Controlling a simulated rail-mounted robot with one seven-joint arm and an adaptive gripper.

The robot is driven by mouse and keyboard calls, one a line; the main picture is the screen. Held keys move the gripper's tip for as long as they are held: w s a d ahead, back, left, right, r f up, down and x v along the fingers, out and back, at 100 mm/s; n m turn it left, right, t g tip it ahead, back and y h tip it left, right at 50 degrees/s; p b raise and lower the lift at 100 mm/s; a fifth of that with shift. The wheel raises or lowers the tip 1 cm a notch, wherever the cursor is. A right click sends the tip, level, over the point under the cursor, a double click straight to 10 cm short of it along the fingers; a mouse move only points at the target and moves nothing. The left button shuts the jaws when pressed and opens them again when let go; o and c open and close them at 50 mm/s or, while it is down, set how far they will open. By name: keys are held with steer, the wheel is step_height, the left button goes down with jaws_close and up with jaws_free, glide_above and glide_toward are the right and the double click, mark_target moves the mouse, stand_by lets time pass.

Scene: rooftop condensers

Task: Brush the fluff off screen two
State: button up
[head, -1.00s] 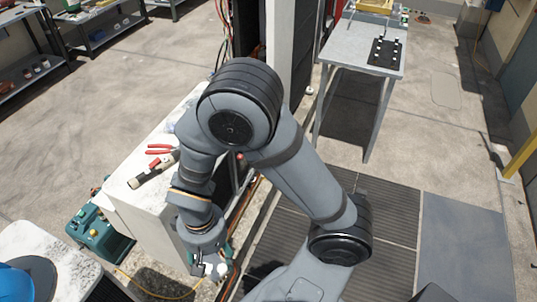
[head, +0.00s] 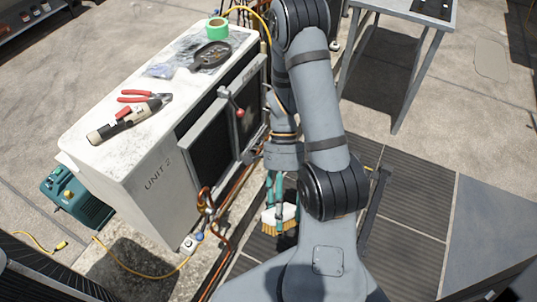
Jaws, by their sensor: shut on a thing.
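Unit 2, a white condenser (head: 160,178) labelled "UNIT 2", stands left of my arm. Its side facing my arm has a dark screen (head: 211,152) in a grey frame, with a red-knobbed lever (head: 238,110) at the frame. My gripper (head: 275,200) has teal fingers and points down, to the right of the screen and apart from it. It is shut on a brush (head: 280,217) with a white body and tan bristles, bristles downward. Fluff on the screen is too small to tell. My arm hides part of the unit's far end.
On the unit's top lie red-handled pliers (head: 143,97), a dark flashlight-like tool (head: 130,118), a black tray (head: 212,54) and green tape (head: 215,29). Copper pipes (head: 207,203) and a yellow cable run by its base. A teal machine (head: 78,202) stands left. A grey table (head: 408,12) is behind.

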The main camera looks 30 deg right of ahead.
steer(key=w+a+f+m+t+y+b, duration=0.85)
steer(key=f+m+y+b, duration=0.45)
steer(key=b, duration=0.6)
steer(key=w+d+f+m+t+b, duration=0.25)
steer(key=d+f+b, duration=0.35)
steer(key=f+b, duration=0.3)
steer(key=w+d+f+m+t+h+b, duration=0.1)
steer(key=w+d+f+t+b, duration=0.1)
steer(key=w+d+f+b, duration=0.4)
steer(key=w+d+f+m+t+b, duration=0.1)
steer(key=w+d+f+t+b, duration=0.1)
steer(key=d+f+b, duration=0.7)
steer(key=w+a+r+m+t+h+b, duration=0.1)
steer(key=w+r+m+t+b, duration=0.15)
steer(key=w, duration=1.15)
steer(key=w+d+r+m+t+h, duration=0.3)
steer(key=w+d+r+t+h, duration=0.2)
steer(key=w+d+r, duration=0.25)
steer(key=b+x, duration=0.1)
steer(key=x, duration=0.5)
steer(key=shift+w+a+r, duration=0.15)
steer(key=shift+a, duration=0.35)
